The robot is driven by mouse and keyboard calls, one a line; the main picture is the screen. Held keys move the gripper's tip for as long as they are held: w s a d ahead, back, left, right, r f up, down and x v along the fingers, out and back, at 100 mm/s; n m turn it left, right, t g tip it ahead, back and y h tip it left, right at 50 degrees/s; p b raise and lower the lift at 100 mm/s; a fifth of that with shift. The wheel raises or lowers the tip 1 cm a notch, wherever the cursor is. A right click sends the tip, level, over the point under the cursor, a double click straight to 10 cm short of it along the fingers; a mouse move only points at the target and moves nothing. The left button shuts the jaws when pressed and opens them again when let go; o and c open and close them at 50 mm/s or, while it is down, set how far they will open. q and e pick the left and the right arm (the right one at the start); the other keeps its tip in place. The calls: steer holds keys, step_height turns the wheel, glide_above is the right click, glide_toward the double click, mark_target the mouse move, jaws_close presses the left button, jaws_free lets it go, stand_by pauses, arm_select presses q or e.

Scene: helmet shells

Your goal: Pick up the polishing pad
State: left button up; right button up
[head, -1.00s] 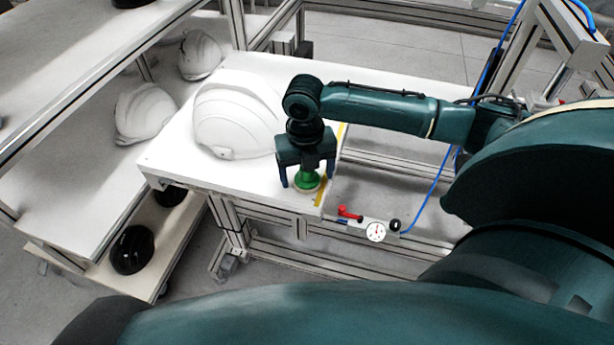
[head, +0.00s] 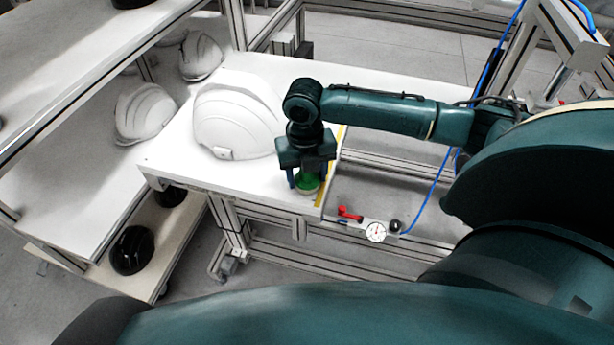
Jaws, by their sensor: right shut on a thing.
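The polishing pad (head: 308,188) has a green top and a pale underside. It sits near the front right corner of the white table (head: 180,155). My right gripper (head: 307,184) points down over the pad with its fingers shut on the green part, one on each side. The pad appears to be still at the table surface; I cannot tell whether there is a gap below it. The gripper hides part of the pad's top. My left gripper is not in view.
A white helmet shell (head: 235,122) stands on the table left of my right gripper. More white shells (head: 145,112) lie on the shelf at left, dark ones (head: 132,250) below. A gauge (head: 375,232) and red valve handle (head: 349,213) are at the table's front right.

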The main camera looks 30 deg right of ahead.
step_height(320, 180, up, 10)
steer(key=shift+r, duration=0.1)
steer(key=o, duration=0.5)
steer(key=shift+c, duration=0.2)
steer(key=c, duration=0.4)
steer(key=shift+o, duration=0.2)
